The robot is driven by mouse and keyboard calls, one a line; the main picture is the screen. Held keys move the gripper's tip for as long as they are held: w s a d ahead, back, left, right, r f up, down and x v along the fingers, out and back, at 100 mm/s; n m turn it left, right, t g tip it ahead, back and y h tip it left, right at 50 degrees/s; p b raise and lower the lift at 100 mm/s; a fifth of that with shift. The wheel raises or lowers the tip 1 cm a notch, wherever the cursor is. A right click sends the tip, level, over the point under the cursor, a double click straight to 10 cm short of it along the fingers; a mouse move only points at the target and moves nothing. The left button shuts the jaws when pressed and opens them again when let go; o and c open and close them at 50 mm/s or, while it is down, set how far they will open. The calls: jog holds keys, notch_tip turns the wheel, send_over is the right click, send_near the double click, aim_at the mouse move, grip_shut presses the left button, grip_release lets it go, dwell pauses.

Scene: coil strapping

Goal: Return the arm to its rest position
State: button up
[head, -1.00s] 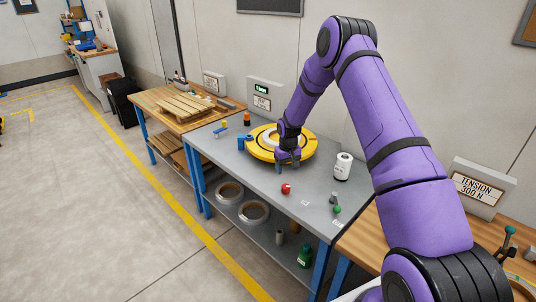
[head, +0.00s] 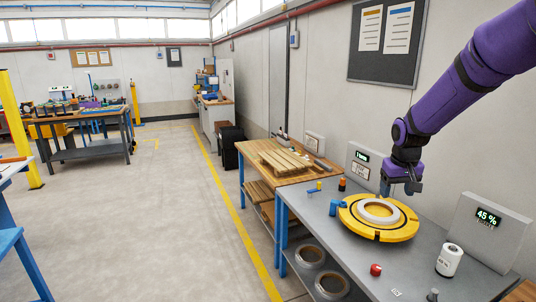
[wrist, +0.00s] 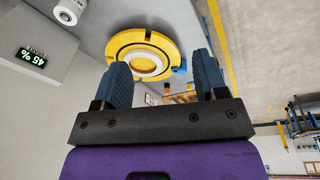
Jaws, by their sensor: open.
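My purple arm reaches in from the upper right of the head view. My gripper (head: 401,190) hangs above the right back part of a yellow round turntable (head: 352,222), apart from it. A pale ring-shaped coil (head: 368,217) lies on the turntable. In the wrist view my gripper (wrist: 162,78) has its two blue fingers spread wide with nothing between them. The turntable (wrist: 119,44) and coil show beyond the fingers in that view.
The turntable stands on a grey bench (head: 330,236) with a red knob (head: 376,269), a white canister (head: 449,260) and a blue piece (head: 334,208). A "45 %" display box (head: 488,225) stands at the right. A wooden pallet (head: 284,160) lies on the bench behind. The floor at left is open.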

jog(key=s+a+r+t, duration=0.1)
jog(key=s+a+r, duration=0.1)
jog(key=s+r, duration=0.75)
jog(key=s+a+r+t, duration=0.1)
jog(key=s+a+r, duration=0.1)
jog(key=s, duration=1.1)
jog(key=s+a+r+t, duration=0.1)
jog(key=s+r, duration=0.3)
jog(key=s, duration=0.9)
jog(key=shift+s+a+y, duration=0.2)
jog(key=shift+a+y, duration=0.2)
jog(key=shift+a, duration=0.15)
